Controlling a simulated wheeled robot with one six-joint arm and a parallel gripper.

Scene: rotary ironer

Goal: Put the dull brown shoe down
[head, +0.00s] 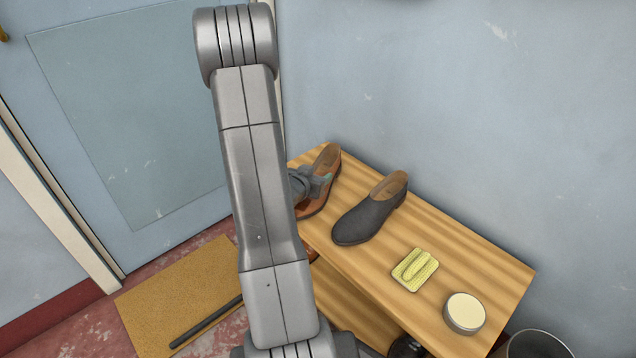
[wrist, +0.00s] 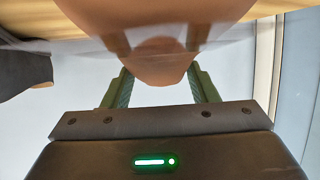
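The brown shoe (head: 313,207) is at the far left end of the wooden bench top (head: 455,235), partly hidden behind my arm and gripper. My gripper (head: 323,181) is at the shoe. In the wrist view the shoe (wrist: 165,68) sits between the two green fingers of my gripper (wrist: 160,88), which are close against its sides. The shoe looks upright and at the level of the bench top; I cannot tell whether its sole rests on the wood.
A dark grey shoe (head: 368,215) stands right of the brown one. Farther right are a yellow brush or sponge on a pad (head: 414,268) and a round tin (head: 464,312). A wall runs behind the bench. A mat (head: 185,290) and a dark bar (head: 205,321) lie on the floor.

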